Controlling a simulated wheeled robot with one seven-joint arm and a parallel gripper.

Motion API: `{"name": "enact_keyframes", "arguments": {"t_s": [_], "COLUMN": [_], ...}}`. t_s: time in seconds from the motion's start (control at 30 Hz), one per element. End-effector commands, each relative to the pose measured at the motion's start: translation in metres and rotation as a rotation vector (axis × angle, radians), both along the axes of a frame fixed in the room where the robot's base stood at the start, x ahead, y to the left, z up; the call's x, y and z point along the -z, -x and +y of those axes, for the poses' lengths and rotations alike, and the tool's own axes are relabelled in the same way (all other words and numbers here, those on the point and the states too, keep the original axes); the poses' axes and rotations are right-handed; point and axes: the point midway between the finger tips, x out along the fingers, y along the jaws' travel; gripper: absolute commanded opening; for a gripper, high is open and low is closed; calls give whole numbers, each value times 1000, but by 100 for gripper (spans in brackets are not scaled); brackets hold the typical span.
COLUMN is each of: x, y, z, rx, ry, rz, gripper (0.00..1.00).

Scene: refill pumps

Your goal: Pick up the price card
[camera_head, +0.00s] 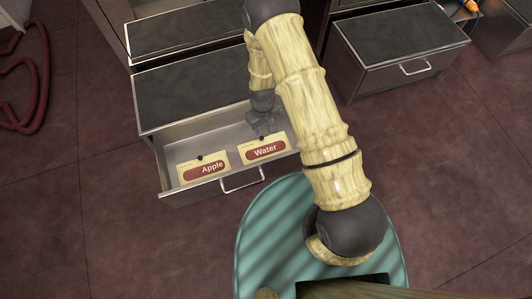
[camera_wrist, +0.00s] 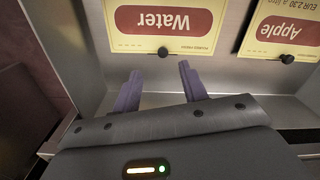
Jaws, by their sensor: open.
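Two yellow price cards with red labels are in the open drawer (camera_head: 178,148). The "Water" card (camera_head: 265,149) is on the right and the "Apple" card (camera_head: 203,168) on the left, each with a small dark knob at one edge. My gripper (camera_head: 264,130) is at the drawer, just behind the Water card. In the wrist view my gripper (camera_wrist: 160,84) has its two purple fingers apart with nothing between them. They point toward the knob edge of the Water card (camera_wrist: 130,38), which appears upside down. The Apple card (camera_wrist: 289,35) is partly cut off there.
The open drawer belongs to a metal cabinet with a dark top (camera_head: 190,88). Another closed cabinet (camera_head: 398,48) stands at the right. A red hose (camera_head: 40,95) lies on the floor at the left. The dark red floor in front is mostly clear.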

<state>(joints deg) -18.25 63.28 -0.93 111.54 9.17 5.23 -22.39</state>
Motion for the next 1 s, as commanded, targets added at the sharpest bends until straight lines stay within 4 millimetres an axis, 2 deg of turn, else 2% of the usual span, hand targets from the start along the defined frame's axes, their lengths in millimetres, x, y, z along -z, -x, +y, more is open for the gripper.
{"name": "enact_keyframes", "arguments": {"t_s": [0.03, 0.17, 0.63, 1.0], "x": [15, 32, 37, 76], "y": [0, 0, 0, -1], "z": [0, 0, 0, 5], "rx": [1, 2, 1, 1], "ry": [1, 0, 0, 1], "rz": [1, 1, 0, 1], "gripper": [43, 43, 43, 43]}}
